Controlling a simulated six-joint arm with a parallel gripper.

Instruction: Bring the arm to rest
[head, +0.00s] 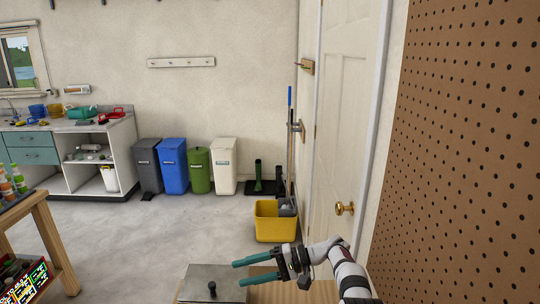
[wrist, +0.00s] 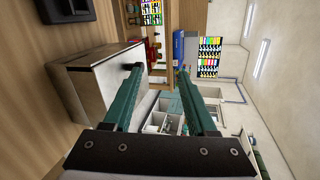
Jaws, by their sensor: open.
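My gripper (head: 238,273) has two green fingers, spread apart, with nothing between them. In the head view it reaches in from the lower right and points left, over or beside a silver metal box with a black knob (head: 228,274), apparently the ice maker. The picture's bottom edge cuts off the lower part of that box. In the wrist view the open fingers (wrist: 160,72) point up the picture. The box (wrist: 100,85) shows to the left, close beside or behind the left finger; I cannot tell whether they touch.
A wooden surface (head: 290,292) lies under my arm. A white door (head: 344,110) and a brown pegboard (head: 470,150) stand close on the right. A yellow bucket (head: 270,228) is on the floor beyond. Several bins line the back wall. The floor (head: 150,240) at centre left is clear.

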